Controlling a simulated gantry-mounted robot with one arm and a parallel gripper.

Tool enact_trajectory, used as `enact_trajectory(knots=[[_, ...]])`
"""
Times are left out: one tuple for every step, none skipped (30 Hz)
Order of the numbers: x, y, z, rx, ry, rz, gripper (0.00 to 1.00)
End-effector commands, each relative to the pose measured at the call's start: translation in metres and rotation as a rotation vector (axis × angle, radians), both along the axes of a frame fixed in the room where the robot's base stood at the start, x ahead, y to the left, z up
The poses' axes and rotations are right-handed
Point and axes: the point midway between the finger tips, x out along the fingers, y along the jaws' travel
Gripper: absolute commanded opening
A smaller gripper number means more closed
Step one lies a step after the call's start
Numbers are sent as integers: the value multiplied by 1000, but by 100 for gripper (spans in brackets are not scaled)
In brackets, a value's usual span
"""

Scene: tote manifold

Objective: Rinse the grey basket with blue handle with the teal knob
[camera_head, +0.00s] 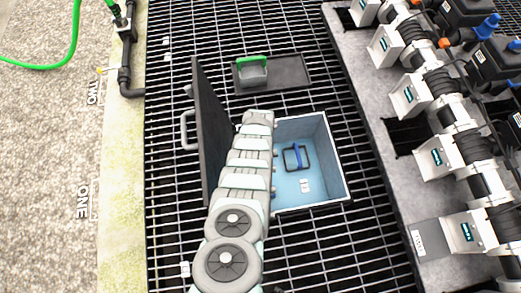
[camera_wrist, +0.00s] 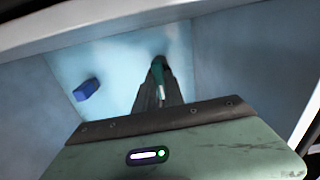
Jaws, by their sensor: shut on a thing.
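The blue handle (camera_head: 296,156) with a dark square outline shows inside the open, light-blue tote (camera_head: 334,160) in the head view. The basket's grey body is hard to make out there. In the wrist view a blue block (camera_wrist: 87,89), perhaps part of that handle, stands left of my fingers, apart from them. My gripper (camera_wrist: 159,72) points down into the tote, shut on a small teal piece, which looks like the teal knob (camera_wrist: 157,76). What the knob is fixed to is unclear. In the head view my arm hides the gripper and the tote's left side.
The tote's dark lid (camera_head: 211,130) stands open at the left. A grey basket with a green handle (camera_head: 252,73) sits on a dark panel (camera_head: 290,70) behind the tote. A small white item (camera_head: 305,186) shows inside the tote. Pipework (camera_head: 470,150) lines the right.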

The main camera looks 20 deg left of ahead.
Motion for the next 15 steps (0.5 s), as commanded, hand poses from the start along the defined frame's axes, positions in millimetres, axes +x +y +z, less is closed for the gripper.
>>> enact_trajectory(knots=[[-1,0,-1,-1,1,-15,0],[-1,0,-1,-1,1,-24,0],[-1,0,-1,0,0,-33,0],[-1,0,-1,0,0,-39,0],[-1,0,-1,0,0,-44,0],[-1,0,-1,0,0,-50,0],[-1,0,-1,0,0,-54,0],[0,0,-1,0,0,-57,0],[0,0,-1,0,0,-59,0],[0,0,-1,0,0,-61,0],[0,0,-1,0,0,-62,0],[0,0,-1,0,0,-62,0],[0,0,-1,0,0,-63,0],[0,0,-1,0,0,-63,0],[0,0,-1,0,0,-63,0]])
